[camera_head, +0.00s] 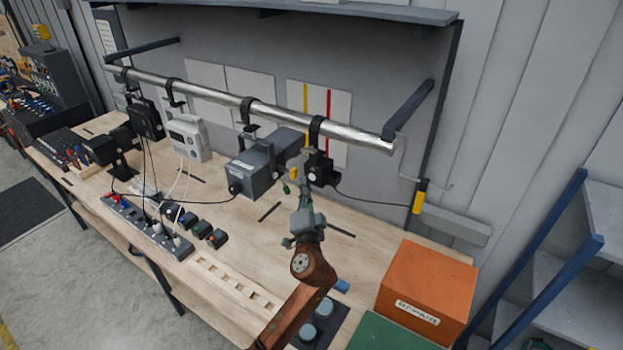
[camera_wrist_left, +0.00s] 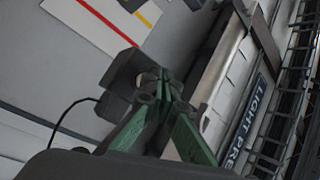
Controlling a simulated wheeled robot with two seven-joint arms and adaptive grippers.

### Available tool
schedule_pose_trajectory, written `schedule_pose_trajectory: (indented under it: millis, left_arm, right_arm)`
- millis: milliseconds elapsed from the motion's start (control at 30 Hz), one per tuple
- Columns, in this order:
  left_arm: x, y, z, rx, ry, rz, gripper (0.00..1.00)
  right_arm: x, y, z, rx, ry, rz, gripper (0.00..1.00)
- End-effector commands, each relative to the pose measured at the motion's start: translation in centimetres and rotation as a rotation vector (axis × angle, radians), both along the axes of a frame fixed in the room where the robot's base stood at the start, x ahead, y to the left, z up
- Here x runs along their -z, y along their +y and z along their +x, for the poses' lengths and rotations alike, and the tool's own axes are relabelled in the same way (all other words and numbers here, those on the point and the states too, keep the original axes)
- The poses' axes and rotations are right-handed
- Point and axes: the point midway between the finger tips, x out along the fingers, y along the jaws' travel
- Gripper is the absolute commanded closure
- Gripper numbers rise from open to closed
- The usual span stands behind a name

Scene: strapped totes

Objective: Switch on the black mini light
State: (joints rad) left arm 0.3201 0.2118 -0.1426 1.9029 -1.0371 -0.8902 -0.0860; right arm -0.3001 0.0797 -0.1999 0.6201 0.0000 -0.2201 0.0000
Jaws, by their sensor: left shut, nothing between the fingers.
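A small black light (camera_head: 321,169), which looks like the mini light, hangs by a black clamp from the right part of the metal rail (camera_head: 270,110). It shows as a dark block in the left wrist view (camera_wrist_left: 124,72), with a black cable running from it. My left gripper (camera_head: 290,181) is just below and left of this light in the head view, its green fingers together and empty. In the left wrist view the fingertips (camera_wrist_left: 163,78) overlap the light's edge; I cannot tell whether they touch it. No switch can be made out. My right gripper is out of view.
A grey boxy lamp (camera_head: 250,172) hangs close to the left of the gripper. A white unit (camera_head: 187,138) and other black lights (camera_head: 146,119) hang further left. An orange box (camera_head: 428,285) and a power strip (camera_head: 150,230) are on the wooden bench (camera_head: 245,250).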

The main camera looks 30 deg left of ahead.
Motion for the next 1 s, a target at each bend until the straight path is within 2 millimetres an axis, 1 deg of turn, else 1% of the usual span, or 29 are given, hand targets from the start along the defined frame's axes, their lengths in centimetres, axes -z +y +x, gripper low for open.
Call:
schedule_pose_trajectory:
  millis: [133,533,1000]
  left_arm:
    - [0.09,0.01,0.48,0.0,0.001,-0.001,1.0]
    - [0.02,0.0,0.54,0.0,0.0,0.0,1.0]
    - [0.0,-0.04,1.06,0.0,0.0,0.0,1.0]
  right_arm:
    - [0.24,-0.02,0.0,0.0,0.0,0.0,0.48]
    - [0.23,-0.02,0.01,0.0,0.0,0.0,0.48]
    - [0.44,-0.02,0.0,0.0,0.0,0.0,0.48]
